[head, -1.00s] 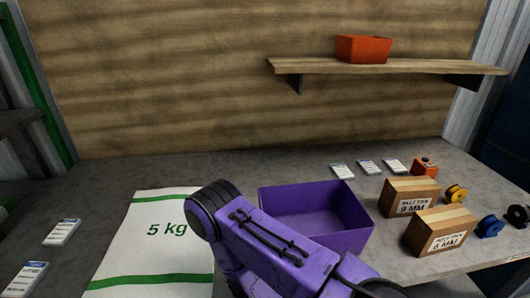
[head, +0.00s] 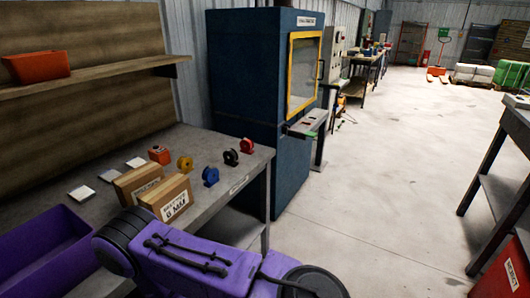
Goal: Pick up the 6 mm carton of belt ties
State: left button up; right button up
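The 6 mm carton of belt ties (head: 168,197) is a brown cardboard box with a white label, standing on the grey workbench (head: 232,165) near its front edge. A similar carton (head: 137,181), labelled 9 MM in the earlier frame, stands just behind and left of it. My purple arm reaches across the lower part of the head view, in front of the bench and below the cartons. Neither of my grippers shows, so their state is hidden.
A purple bin (head: 40,250) sits left of the cartons. Yellow (head: 185,163), blue (head: 210,176), black (head: 231,157) and red (head: 246,145) rolls lie to the right. A blue cabinet (head: 245,75) stands beyond the bench. The floor (head: 385,170) at right is open.

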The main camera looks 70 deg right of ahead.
aim_at(170, 197)
jog(key=z, duration=0.35)
jog(key=k, duration=0.5)
jog(key=z, duration=0.55)
jog(key=i, duration=0.9)
jog(key=z, duration=2.55)
jog(key=i, duration=1.5)
jog(key=u, duration=3.1)
